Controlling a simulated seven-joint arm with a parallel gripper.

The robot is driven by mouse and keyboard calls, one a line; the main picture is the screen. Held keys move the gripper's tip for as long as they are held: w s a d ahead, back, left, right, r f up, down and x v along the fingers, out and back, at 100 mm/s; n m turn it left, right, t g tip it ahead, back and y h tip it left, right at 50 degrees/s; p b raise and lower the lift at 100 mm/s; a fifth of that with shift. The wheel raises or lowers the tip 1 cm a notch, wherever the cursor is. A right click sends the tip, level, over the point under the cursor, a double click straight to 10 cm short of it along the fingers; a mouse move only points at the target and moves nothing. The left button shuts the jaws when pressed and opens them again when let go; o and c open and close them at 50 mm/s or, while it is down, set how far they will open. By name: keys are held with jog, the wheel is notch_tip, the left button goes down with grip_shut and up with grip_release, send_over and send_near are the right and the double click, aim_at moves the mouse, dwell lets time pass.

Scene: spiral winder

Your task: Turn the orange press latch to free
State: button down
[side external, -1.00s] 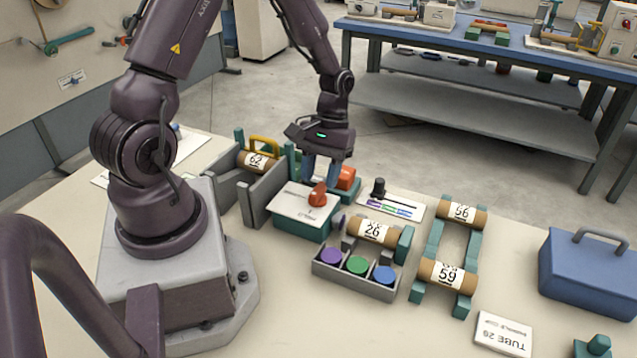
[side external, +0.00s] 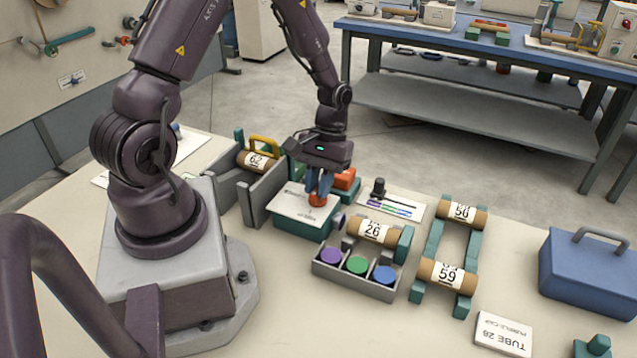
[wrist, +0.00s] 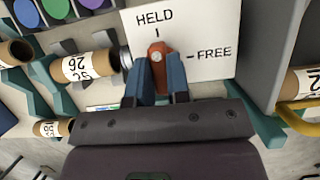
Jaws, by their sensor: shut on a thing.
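The orange press latch (side external: 317,200) sits on the white plate (side external: 291,206) on top of a teal box. In the wrist view the latch (wrist: 157,52) has its narrow end toward the HELD mark; the FREE mark lies to its right on the plate (wrist: 205,25). My gripper (side external: 319,190) points down over the box, its blue fingers on either side of the latch. In the wrist view my gripper (wrist: 160,72) is shut on the latch, which shows between the fingers. The fingers hide part of its sides.
Tube 26 (side external: 371,232) lies on its holder beside the teal box, near a grey tray (side external: 327,272) of coloured caps. An orange block (side external: 346,180) stands behind my fingers. Grey walls (side external: 262,195) stand left of the box. Tubes 56 and 59 lie on a teal rack (side external: 433,244).

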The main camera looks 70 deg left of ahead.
jog(key=m+g+y, duration=0.1)
jog(key=m, duration=0.3)
jog(key=shift+w+d+m, duration=0.1)
jog(key=shift+m, duration=0.2)
jog(key=m+y, duration=0.2)
jog(key=m, duration=0.2)
jog(key=shift+m, duration=0.3)
jog(key=m+y, duration=0.1)
jog(key=m, duration=0.3)
jog(key=shift+d+r+y, duration=0.1)
jog(key=shift+y, duration=0.3)
jog(key=shift+m+t+y, duration=0.5)
jog(key=shift+m+y, duration=0.1)
jog(key=shift+m, duration=1.6)
jog(key=c, duration=1.1)
grip_release()
